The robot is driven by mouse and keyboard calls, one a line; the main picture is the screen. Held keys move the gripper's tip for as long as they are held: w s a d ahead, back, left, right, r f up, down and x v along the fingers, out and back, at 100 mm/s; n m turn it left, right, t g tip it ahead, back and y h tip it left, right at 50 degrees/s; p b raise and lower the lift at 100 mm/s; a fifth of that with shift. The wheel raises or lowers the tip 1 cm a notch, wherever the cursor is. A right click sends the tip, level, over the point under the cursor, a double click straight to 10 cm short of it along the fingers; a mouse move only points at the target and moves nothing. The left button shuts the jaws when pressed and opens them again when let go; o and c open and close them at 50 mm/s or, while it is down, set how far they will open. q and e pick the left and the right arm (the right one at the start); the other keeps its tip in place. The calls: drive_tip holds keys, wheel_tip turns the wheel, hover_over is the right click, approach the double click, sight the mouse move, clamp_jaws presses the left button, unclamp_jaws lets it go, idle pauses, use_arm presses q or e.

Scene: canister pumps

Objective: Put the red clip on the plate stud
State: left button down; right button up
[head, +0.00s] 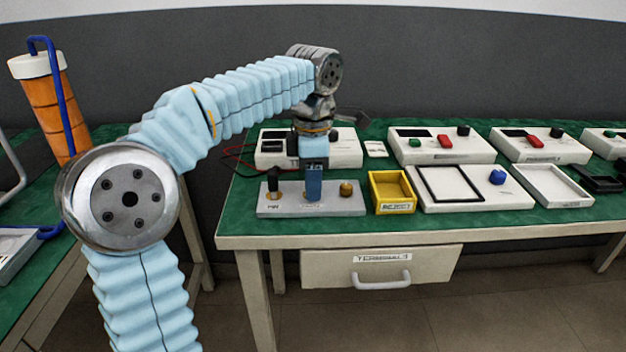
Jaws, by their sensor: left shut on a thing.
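A grey plate (355,209) lies near the front left edge of the green table. A black piece (273,180) stands on its left post, and a bare brass stud (346,189) stands at its right. My left gripper (313,196) points straight down over the middle of the plate, between these two. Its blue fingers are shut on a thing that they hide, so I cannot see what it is. I cannot make out the red clip. A red lead (238,149) loops out left of the meter behind the plate. My right gripper is not in view.
A white meter (270,158) stands behind my gripper. A yellow bin (391,208) stands just right of the plate, with a black-framed white panel (450,184) beyond it. More white instruments (441,158) line the back. Little bare table shows around the plate.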

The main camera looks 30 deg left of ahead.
use_arm(q)
drive_tip(key=c, duration=0.8)
unclamp_jaws()
wheel_tip(320, 180, up, 10)
drive_tip(key=p, duration=0.2)
drive_tip(key=shift+r+p, duration=0.2)
drive_tip(key=shift+p, duration=0.2)
drive_tip(key=shift+r, duration=0.95)
